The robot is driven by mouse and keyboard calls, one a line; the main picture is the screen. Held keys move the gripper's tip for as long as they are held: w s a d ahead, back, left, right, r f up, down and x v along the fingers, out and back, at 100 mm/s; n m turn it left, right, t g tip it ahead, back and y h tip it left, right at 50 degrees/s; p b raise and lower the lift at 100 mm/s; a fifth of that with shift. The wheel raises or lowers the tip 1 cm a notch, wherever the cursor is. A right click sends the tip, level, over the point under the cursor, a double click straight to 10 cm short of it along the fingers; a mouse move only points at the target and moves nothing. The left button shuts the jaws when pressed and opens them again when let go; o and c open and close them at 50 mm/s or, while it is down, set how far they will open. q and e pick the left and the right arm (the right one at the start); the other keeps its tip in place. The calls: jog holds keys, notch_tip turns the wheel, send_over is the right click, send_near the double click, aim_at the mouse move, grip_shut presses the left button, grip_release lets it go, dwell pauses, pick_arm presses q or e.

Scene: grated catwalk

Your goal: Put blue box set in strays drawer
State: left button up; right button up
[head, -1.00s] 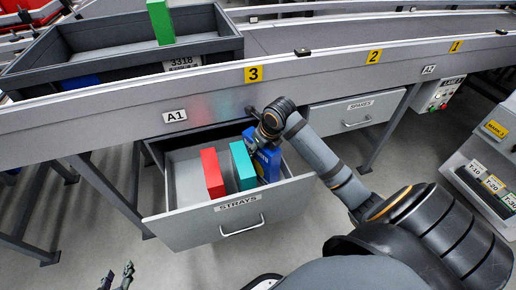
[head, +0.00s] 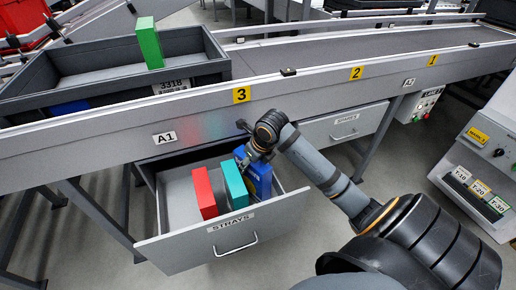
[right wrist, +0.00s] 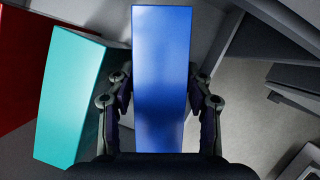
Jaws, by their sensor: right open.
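The blue box set (head: 262,181) stands upright in the open strays drawer (head: 185,250), at its right end beside a teal box (head: 235,186). A red box (head: 204,193) stands left of the teal one. My right gripper (head: 250,160) is at the blue box's upper part. In the right wrist view the open fingers stand on either side of the blue box (right wrist: 162,70), with the teal box (right wrist: 68,95) close to the left finger. I cannot tell whether the fingers touch the blue box. My left gripper is out of view.
The conveyor rail (head: 300,84) runs above the drawer. A shut spares drawer (head: 345,126) is to the right. The drawer's left part is free.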

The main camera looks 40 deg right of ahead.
jog(key=p+v, duration=0.3)
jog(key=v, duration=0.5)
jog(key=shift+w+d, duration=0.1)
jog(key=shift+s+r+p, duration=0.35)
jog(key=shift+r+p, duration=0.05)
jog(key=shift+r, duration=0.2)
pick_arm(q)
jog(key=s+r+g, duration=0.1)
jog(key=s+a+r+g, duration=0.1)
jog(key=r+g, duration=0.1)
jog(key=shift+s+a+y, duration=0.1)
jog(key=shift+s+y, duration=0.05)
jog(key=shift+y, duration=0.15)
